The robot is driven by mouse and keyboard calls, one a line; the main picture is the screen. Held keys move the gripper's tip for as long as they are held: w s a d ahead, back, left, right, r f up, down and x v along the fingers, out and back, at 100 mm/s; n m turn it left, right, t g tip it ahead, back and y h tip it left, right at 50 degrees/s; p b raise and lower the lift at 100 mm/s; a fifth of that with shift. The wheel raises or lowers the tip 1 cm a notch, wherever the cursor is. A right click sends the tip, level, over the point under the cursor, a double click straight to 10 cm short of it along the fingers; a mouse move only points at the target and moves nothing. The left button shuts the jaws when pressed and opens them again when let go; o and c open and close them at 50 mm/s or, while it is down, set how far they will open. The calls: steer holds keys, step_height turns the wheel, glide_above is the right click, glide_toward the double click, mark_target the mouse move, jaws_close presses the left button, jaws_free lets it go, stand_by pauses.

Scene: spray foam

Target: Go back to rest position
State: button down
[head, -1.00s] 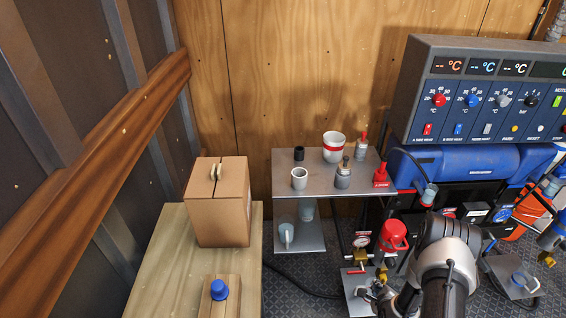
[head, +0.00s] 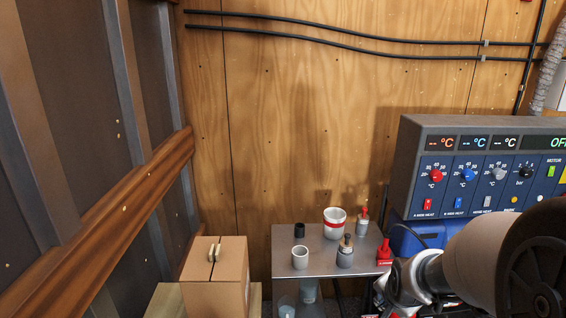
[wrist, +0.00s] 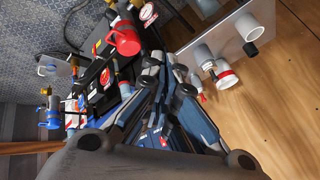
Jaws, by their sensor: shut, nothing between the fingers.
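My gripper (wrist: 166,72) shows in the wrist view, with its dark fingers together and nothing between them. It is in the air, with the metal shelf (wrist: 214,42) and the red-handled machine parts behind it.
The metal shelf (head: 325,262) holds a white cup with a red band (head: 334,224), a plain white cup (head: 300,257), and several small fittings. A cardboard box (head: 215,279) stands at lower left. The control panel (head: 480,170) is at right, close behind my arm.

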steer(key=s+a+r+n, duration=0.3)
steer(key=s, duration=0.5)
steer(key=s+a+r+n+g+y, duration=0.1)
steer(key=s+a+r+n, duration=0.2)
steer(key=s, duration=0.6)
steer(key=s+a+r+n+g, duration=0.1)
steer(key=s+a+r+n, duration=0.3)
steer(key=s, duration=0.4)
steer(key=shift+s+r+n+y, duration=0.3)
steer(key=shift+s+r+n, duration=0.1)
steer(key=shift+r+n, duration=0.25)
